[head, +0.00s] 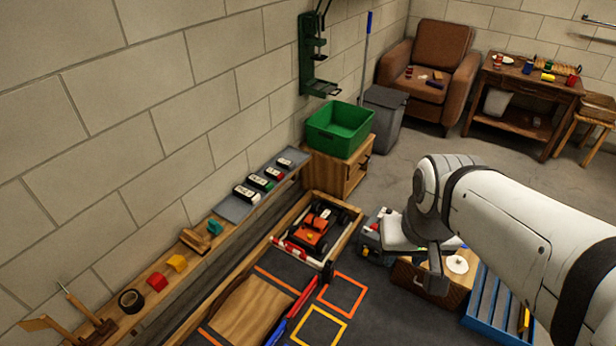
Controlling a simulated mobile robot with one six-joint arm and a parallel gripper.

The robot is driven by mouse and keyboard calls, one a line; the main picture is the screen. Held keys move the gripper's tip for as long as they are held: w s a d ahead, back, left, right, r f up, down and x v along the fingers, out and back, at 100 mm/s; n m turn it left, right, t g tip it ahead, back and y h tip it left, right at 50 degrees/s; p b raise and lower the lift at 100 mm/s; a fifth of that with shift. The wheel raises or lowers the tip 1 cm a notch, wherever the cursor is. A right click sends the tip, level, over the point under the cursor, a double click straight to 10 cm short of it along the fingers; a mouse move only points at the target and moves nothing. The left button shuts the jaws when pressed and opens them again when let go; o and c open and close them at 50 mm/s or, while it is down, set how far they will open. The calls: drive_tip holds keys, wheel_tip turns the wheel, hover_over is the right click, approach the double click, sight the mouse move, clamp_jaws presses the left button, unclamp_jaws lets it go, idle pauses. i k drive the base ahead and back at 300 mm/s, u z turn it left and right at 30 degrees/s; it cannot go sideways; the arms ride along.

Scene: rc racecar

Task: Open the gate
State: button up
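A low red-and-white bar (297,253), which looks like the gate, lies across the near end of a wooden-walled pen (350,228). It appears closed across the opening. A red racecar (308,236) with black wheels sits in the pen just behind the bar. My gripper (437,285) points down at the right of the pen, apart from the bar, above a wooden box. Its fingers are small and dark here, so I cannot tell whether they are open or shut.
A wooden ramp (250,312) and orange and yellow floor squares lie in front of the pen. A red-and-blue bar (290,318) lies beside the ramp. A green bin (340,130) stands on a cabinet behind. A blue slatted crate (495,305) is at right. A wall shelf (150,262) runs along the left.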

sight(302, 255)
drive_tip(key=i, duration=1.1)
drive_tip(key=u, duration=0.75)
